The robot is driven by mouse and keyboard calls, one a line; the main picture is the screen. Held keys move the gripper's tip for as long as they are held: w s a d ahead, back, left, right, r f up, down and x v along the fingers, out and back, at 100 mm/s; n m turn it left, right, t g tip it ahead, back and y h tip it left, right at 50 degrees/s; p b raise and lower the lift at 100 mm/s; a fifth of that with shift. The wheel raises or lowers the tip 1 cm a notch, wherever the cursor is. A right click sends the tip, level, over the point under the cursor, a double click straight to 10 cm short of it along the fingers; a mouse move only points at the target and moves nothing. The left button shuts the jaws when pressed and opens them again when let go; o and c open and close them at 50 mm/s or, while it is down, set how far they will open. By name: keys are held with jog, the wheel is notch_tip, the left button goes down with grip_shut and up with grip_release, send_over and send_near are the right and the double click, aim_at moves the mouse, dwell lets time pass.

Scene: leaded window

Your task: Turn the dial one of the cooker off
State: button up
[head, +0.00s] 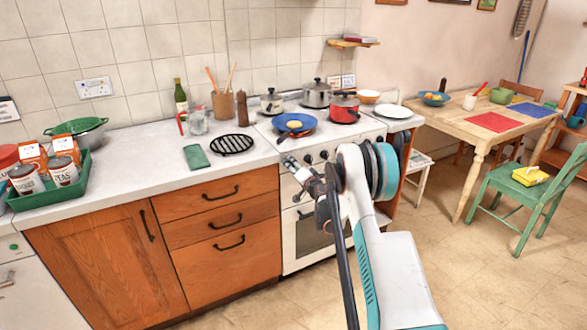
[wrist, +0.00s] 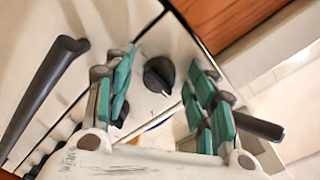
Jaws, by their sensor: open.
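The white cooker (head: 310,222) stands to the right of the wooden drawers, with a row of dark dials on its front panel. My gripper (head: 289,164) is at the left end of that panel. In the wrist view my gripper (wrist: 163,66) is open, with its teal-padded fingers apart. A round black dial (wrist: 159,75) shows between the fingers, close to the cabinet-side edge; I cannot tell whether they touch it. Another dark dial (wrist: 122,112) is partly hidden behind the left finger. I cannot read any dial numbers.
A blue pan (head: 294,123) sits on the hob with an orange glow under it. A red pot (head: 343,110) and steel pots stand nearby. The black oven handle (wrist: 42,88) is left in the wrist view. Wooden drawers (head: 222,222) border the cooker.

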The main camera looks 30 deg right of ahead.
jog(key=s, duration=1.2)
jog(key=shift+r, duration=0.3)
